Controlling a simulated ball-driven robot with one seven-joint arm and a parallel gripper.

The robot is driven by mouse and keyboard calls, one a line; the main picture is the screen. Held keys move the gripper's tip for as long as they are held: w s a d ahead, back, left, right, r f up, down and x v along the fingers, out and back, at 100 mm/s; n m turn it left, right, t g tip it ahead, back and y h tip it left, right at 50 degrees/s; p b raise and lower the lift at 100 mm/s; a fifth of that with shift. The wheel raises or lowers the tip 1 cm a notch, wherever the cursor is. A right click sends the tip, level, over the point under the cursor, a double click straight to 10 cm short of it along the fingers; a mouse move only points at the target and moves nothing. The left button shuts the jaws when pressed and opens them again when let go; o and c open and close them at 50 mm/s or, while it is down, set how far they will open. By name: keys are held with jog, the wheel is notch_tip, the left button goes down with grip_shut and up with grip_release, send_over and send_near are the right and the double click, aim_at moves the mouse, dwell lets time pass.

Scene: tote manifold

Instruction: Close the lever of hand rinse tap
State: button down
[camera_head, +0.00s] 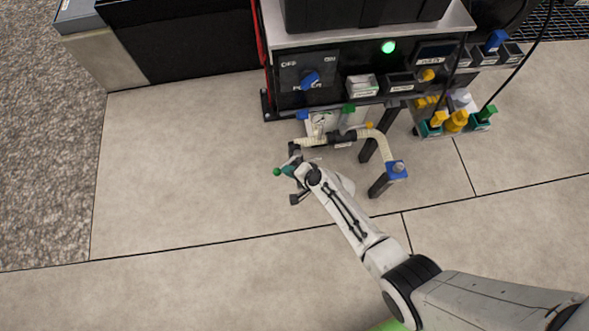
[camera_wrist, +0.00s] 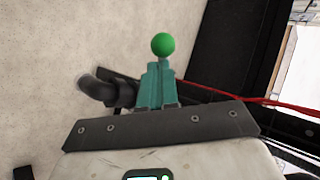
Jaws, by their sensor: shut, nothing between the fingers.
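A green ball knob (camera_head: 277,171) shows at the left of my gripper (camera_head: 287,170) in the head view, above the floor in front of the bench. In the wrist view the same green ball (camera_wrist: 162,44) lies just beyond the teal fingertips (camera_wrist: 156,66). My fingers are together and hold nothing. I cannot tell whether they touch the ball or its stem. A dark pipe piece (camera_wrist: 105,90) is left of the fingers in the wrist view. The lever's stem and the tap body are mostly hidden, and no label for the hand rinse tap is readable.
A cream hose (camera_head: 381,145) runs from the bench front to a blue-topped post (camera_head: 397,170), right of my arm. The bench panel has a blue rotary handle (camera_head: 310,80) and a lit green lamp (camera_head: 388,47). A red cable (camera_wrist: 225,94) crosses the wrist view. Floor (camera_head: 180,170) at left is clear.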

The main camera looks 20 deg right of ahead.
jog(key=shift+m+t+h, duration=0.3)
jog(key=shift+m+h, duration=0.4)
jog(key=shift+m, duration=0.1)
jog(key=shift+w+a, duration=0.55)
jog(key=shift+w, duration=0.35)
jog(key=shift+w+a, duration=0.55)
jog(key=shift+w, duration=0.45)
